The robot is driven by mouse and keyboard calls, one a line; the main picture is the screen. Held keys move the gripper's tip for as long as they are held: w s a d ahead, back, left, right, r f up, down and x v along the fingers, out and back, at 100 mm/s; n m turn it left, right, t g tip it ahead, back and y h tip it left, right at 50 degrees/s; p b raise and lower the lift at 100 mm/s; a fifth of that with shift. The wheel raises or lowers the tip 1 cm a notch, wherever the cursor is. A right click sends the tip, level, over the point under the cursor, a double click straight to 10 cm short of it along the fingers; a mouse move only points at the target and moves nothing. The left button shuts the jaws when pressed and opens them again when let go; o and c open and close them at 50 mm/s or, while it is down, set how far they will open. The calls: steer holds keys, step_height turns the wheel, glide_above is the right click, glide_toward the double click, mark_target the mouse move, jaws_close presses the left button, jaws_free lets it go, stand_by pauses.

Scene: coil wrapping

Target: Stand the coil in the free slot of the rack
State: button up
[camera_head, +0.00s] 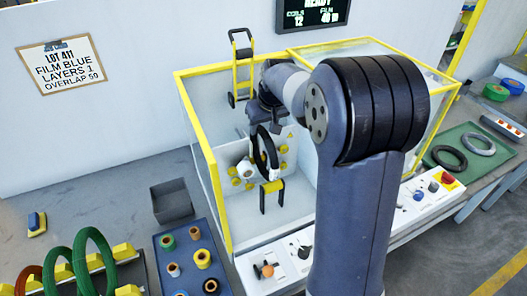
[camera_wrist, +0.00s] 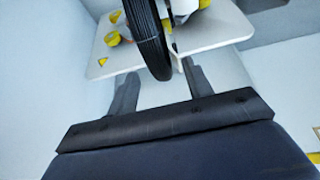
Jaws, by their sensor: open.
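The black coil (camera_head: 271,152) stands upright inside the yellow-framed wrapping machine in the head view. In the wrist view the coil (camera_wrist: 148,45) rises between and beyond my fingers. My gripper (camera_wrist: 158,72) is open, with one finger on each side of the coil's lower edge; I cannot tell whether either finger touches it. In the head view my arm partly hides the gripper. The rack (camera_head: 104,264), with yellow blocks, is at the lower left. It holds green coils (camera_head: 96,238) and a red-brown coil (camera_head: 30,278); its left end is cut off, and which slot is free is unclear.
The machine's yellow frame (camera_head: 207,160) and clear walls surround the coil closely. A blue tray of spools (camera_head: 190,245) and a dark grey bin (camera_head: 172,200) lie between machine and rack. A green mat (camera_head: 465,137) with two rings is at right.

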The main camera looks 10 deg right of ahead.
mark_target(262, 136)
steer(key=shift+s+p+x, duration=0.15)
steer(key=shift+p+x, duration=0.35)
steer(key=shift+x, duration=0.9)
steer(key=shift+s+p+x, duration=0.15)
steer(key=shift+p+x, duration=0.35)
steer(key=shift+x, duration=0.9)
steer(key=shift+d+f, duration=0.1)
steer(key=shift+d, duration=0.05)
steer(key=shift+c, duration=0.6)
jaws_close()
